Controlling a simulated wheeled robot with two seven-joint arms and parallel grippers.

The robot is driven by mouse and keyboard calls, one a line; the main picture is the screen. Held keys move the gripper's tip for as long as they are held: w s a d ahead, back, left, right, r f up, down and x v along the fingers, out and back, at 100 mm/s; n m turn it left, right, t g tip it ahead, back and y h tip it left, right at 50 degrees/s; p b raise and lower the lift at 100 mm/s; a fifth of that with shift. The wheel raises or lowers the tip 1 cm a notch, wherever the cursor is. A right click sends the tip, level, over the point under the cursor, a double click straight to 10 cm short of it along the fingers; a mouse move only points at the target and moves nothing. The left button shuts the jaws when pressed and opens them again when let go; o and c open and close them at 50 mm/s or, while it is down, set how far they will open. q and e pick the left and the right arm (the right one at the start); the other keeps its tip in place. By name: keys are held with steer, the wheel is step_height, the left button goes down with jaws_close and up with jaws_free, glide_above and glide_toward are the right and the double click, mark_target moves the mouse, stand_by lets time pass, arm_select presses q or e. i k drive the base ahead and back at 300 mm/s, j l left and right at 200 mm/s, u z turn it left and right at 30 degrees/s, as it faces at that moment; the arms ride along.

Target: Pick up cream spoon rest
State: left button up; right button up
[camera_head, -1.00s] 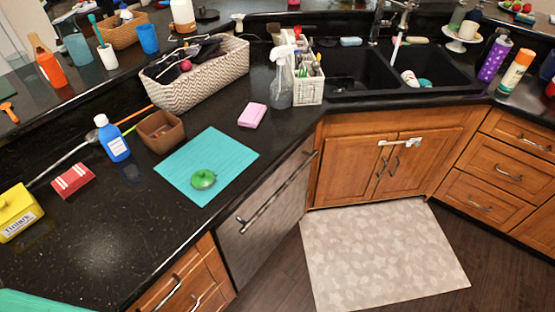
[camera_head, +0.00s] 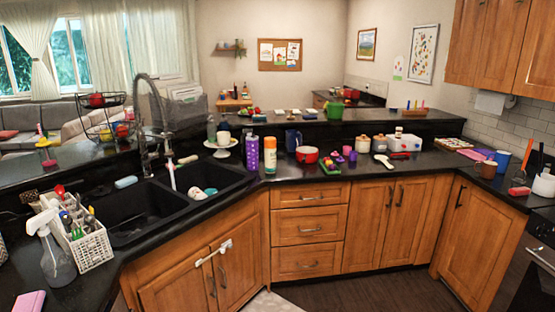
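A flat, pale, spoon-shaped piece (camera_head: 384,161) lies on the black counter right of the middle. It looks like the cream spoon rest, but it is small in this view. It lies in front of the white canisters and left of a red-handled item. Neither of my grippers is in view.
A purple bottle (camera_head: 252,153) and an orange-and-white bottle (camera_head: 270,155) stand by the double sink (camera_head: 140,214). Wooden cabinets front the counter; dark floor is clear below.

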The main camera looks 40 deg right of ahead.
mark_target(383, 158)
steer(key=z, duration=1.95)
steer(key=i+j+z, duration=0.1)
steer(key=i, duration=0.25)
